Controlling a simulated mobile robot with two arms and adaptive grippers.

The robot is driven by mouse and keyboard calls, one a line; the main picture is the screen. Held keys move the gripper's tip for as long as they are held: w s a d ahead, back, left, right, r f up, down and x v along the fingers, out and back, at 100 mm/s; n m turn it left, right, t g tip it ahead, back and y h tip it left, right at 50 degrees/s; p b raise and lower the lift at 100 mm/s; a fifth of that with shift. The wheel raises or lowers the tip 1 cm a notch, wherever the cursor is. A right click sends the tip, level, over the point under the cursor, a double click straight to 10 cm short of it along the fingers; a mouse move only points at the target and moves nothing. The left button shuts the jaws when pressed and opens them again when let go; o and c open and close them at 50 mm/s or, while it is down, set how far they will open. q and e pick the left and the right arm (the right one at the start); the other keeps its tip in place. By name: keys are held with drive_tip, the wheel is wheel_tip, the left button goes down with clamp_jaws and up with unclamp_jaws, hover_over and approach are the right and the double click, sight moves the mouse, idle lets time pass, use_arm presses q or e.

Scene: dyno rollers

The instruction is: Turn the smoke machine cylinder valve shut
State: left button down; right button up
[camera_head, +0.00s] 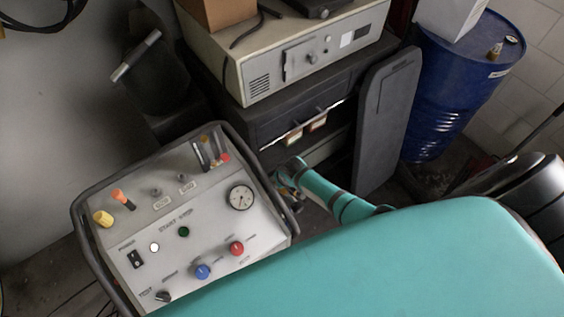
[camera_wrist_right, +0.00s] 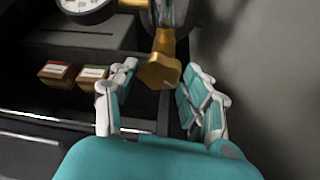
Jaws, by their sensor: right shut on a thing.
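The brass cylinder valve (camera_wrist_right: 160,72) shows at the upper middle of the right wrist view, with its knob between the fingers of my right gripper (camera_wrist_right: 160,95). My right gripper is shut on this knob, with one finger on each side. A clear glass part and brass stem rise above the knob. In the head view my right gripper (camera_head: 287,180) is small and partly hidden behind the edge of the control panel. The valve cannot be made out clearly there. My left gripper is not in view.
A control panel (camera_head: 215,250) with knobs and a gauge stands close left of the gripper. Behind are a dark cabinet (camera_head: 262,133) with small boxes in it, a beige machine (camera_head: 262,85) on top, a grey panel (camera_head: 385,120) and a blue drum (camera_head: 440,90).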

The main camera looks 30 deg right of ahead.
drive_tip(key=shift+w+a+r+m, duration=0.1)
drive_tip(key=shift+m, duration=0.5)
drive_tip(key=shift+h, duration=0.3)
drive_tip(key=o, duration=1.2)
drive_tip(key=shift+c, duration=0.2)
drive_tip(key=v, duration=0.7)
drive_tip(key=shift+r, duration=0.2)
